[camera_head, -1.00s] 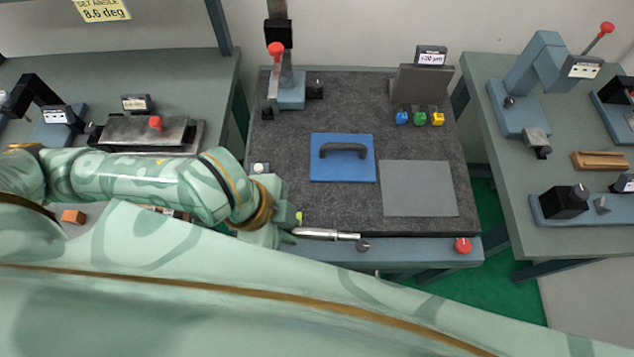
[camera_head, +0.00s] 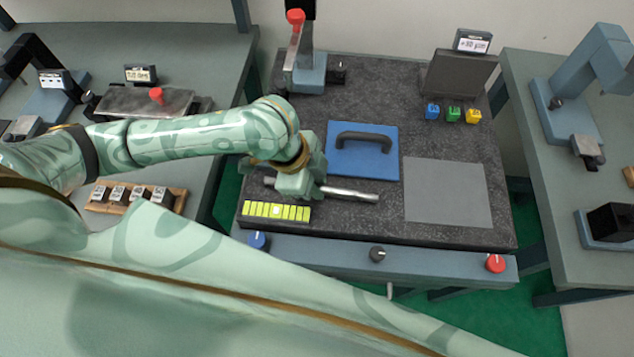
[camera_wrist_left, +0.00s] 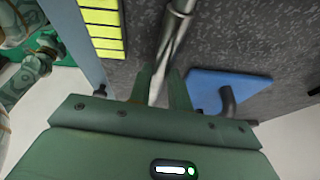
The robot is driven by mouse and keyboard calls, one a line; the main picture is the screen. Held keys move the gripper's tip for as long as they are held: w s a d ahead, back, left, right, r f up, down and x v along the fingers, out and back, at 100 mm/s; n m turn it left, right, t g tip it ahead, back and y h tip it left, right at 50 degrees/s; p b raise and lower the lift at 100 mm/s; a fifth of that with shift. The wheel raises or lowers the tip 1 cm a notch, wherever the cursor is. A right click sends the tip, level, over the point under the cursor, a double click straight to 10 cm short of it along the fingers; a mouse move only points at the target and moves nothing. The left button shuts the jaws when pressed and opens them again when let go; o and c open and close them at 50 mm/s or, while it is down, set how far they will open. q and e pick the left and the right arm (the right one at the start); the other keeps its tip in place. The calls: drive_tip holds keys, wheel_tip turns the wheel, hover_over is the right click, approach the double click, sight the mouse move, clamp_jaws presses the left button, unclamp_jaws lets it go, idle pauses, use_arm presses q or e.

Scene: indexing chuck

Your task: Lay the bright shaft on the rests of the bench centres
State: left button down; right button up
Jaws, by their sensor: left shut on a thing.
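The bright shaft (camera_head: 350,195) is a slim silver rod over the front left of the dark granite plate (camera_head: 400,225). It lies roughly left to right, with both ends sticking out past my left gripper (camera_head: 304,192). My left gripper is shut on the shaft. In the left wrist view the shaft (camera_wrist_left: 176,38) runs up from between the fingers (camera_wrist_left: 160,90). I cannot tell the shaft's exact height above the plate. I cannot clearly make out the bench centres; a blue base with a black block (camera_head: 608,222) at the right edge is cut off. My right gripper is not in view.
A blue plate with a black handle (camera_head: 385,165) lies just beyond the shaft, and a grey mat (camera_head: 447,192) to the right. A yellow-green block strip (camera_head: 276,211) lies in front. A stand with a red knob (camera_head: 308,75) is behind. Several small coloured blocks (camera_head: 453,114) are back right.

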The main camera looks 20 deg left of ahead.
use_arm(q)
drive_tip(key=c, duration=1.3)
unclamp_jaws()
drive_tip(key=shift+f, duration=0.1)
drive_tip(key=p+v, duration=0.5)
drive_tip(key=v, duration=0.7)
